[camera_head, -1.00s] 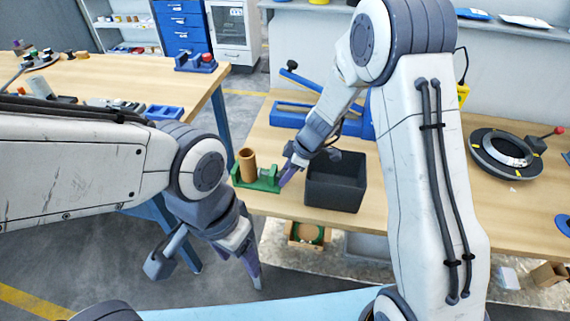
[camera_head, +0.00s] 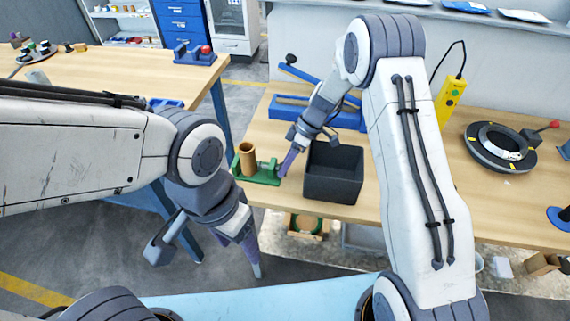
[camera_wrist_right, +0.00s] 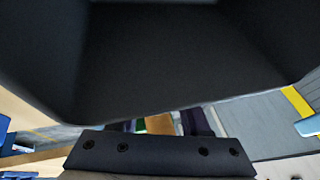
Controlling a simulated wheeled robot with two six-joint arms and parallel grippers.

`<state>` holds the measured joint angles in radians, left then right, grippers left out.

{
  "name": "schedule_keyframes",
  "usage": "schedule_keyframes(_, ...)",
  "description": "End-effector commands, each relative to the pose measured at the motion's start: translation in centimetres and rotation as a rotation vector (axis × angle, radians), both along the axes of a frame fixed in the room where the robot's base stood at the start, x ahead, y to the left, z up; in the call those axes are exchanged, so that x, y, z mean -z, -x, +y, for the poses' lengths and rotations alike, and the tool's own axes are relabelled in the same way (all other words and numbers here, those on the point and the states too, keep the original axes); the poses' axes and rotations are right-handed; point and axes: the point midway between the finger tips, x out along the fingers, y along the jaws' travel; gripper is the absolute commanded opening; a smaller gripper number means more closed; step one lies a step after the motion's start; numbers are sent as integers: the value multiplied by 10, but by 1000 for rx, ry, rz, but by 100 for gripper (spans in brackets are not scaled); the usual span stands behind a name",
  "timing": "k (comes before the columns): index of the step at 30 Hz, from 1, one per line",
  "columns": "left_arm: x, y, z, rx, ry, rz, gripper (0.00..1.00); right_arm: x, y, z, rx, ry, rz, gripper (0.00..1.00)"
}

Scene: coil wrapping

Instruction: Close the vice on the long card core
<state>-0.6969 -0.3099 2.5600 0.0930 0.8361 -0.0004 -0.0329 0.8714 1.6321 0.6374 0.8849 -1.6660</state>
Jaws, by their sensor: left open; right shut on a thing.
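The long card core (camera_head: 248,160) is a brown tube standing upright in the green vice (camera_head: 261,180) near the front edge of the right table. The vice's jaws stand to the left and right of the core; I cannot tell how tightly they touch it. My right gripper (camera_head: 284,170) is shut at the vice's right end, on what looks like its moving side; the exact grip is too small to see. The core (camera_wrist_right: 159,124) shows partly between the purple fingers in the right wrist view. My left gripper (camera_head: 207,256) is open and empty, in front of the table, over the floor.
A black open bin (camera_head: 333,185) stands just right of my right gripper and fills most of the right wrist view. A blue frame (camera_head: 292,108) lies behind. A dark ring-shaped fixture (camera_head: 497,147) and a yellow device (camera_head: 452,95) are further right. Another table (camera_head: 120,75) is at left.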

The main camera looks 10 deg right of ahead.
Motion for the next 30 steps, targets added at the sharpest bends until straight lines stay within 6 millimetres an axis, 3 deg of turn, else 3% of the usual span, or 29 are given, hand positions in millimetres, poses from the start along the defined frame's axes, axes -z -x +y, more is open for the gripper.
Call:
schedule_keyframes(4,0,0,0,0,0,0,62,-1,-1,-1,-1,1,-3,0)
schedule_keyframes(5,0,0,0,0,0,0,62,-1,-1,-1,0,1,-4,50)
schedule_keyframes(6,0,0,0,0,0,0,62,-1,-1,-1,0,1,-4,59)
schedule_keyframes(19,3,0,0,0,0,0,62,-9,-3,-5,0,0,-7,59)
schedule_keyframes(30,18,0,0,0,0,0,62,-70,-13,-38,1,2,-8,59)
